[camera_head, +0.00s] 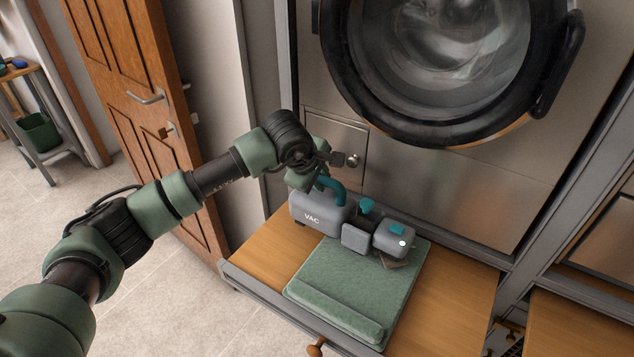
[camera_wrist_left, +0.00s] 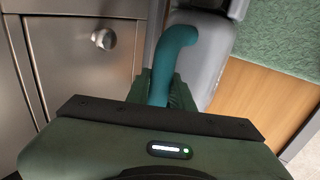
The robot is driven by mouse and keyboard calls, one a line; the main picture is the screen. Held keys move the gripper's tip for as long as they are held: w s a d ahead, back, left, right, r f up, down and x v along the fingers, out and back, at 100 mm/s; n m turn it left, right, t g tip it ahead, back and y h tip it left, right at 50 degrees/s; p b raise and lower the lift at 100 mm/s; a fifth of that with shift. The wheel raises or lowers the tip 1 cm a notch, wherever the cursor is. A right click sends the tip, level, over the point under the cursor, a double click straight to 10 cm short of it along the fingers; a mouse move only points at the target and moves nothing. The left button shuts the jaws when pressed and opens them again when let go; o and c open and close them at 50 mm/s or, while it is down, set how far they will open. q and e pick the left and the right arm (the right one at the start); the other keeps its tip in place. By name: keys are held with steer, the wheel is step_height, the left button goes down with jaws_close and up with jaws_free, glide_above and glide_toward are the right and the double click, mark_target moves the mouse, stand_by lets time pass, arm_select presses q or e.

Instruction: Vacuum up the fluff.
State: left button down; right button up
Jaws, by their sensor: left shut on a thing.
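A grey hand vacuum marked VAC (camera_head: 312,213) with a teal handle (camera_head: 331,188) is at the back of the bench, its front sections over the green mat (camera_head: 345,285). My left gripper (camera_head: 318,180) is shut on the handle. In the left wrist view the teal handle (camera_wrist_left: 172,55) runs between the green fingers of the left gripper (camera_wrist_left: 165,92). A small brownish flat piece (camera_head: 395,263) shows under the vacuum's front end; I cannot tell what it is. I cannot make out any fluff. My right gripper is out of view.
The wooden bench top (camera_head: 455,285) is bare right of the mat. A washing machine (camera_head: 440,170) with a round door stands close behind. A small metal hatch with a knob (camera_head: 336,138) is just behind the gripper. A wooden door (camera_head: 145,110) is at the left.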

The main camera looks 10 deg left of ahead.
arm_select(q)
steer(key=shift+w+a+r, duration=0.1)
steer(key=shift+w+a, duration=0.15)
steer(key=shift+a, duration=0.55)
steer(key=shift+w+a, duration=0.25)
steer(key=shift+a, duration=0.55)
steer(key=shift+w+a+r, duration=0.1)
steer(key=shift+w+a, duration=0.15)
steer(key=shift+a, duration=0.55)
steer(key=shift+w+a, duration=0.75)
steer(key=shift+a, duration=1.65)
steer(key=shift+w+d+b, duration=0.25)
steer(key=shift+w+d, duration=0.2)
steer(key=shift+d, duration=0.6)
steer(key=shift+w+d+b, duration=0.2)
steer(key=shift+w+d, duration=0.25)
steer(key=shift+d, duration=0.55)
steer(key=shift+w+d+b, duration=0.25)
steer(key=shift+w+d, duration=0.2)
steer(key=shift+d, duration=0.6)
steer(key=shift+s+d, duration=0.25)
steer(key=shift+d, duration=0.6)
steer(key=shift+s+d, duration=0.3)
steer(key=shift+d, duration=0.5)
steer(key=shift+s+d, duration=0.25)
steer(key=shift+d, duration=0.6)
steer(key=shift+a+r+p, duration=0.1)
steer(key=shift+r+p, duration=0.95)
steer(key=shift+r, duration=1.9)
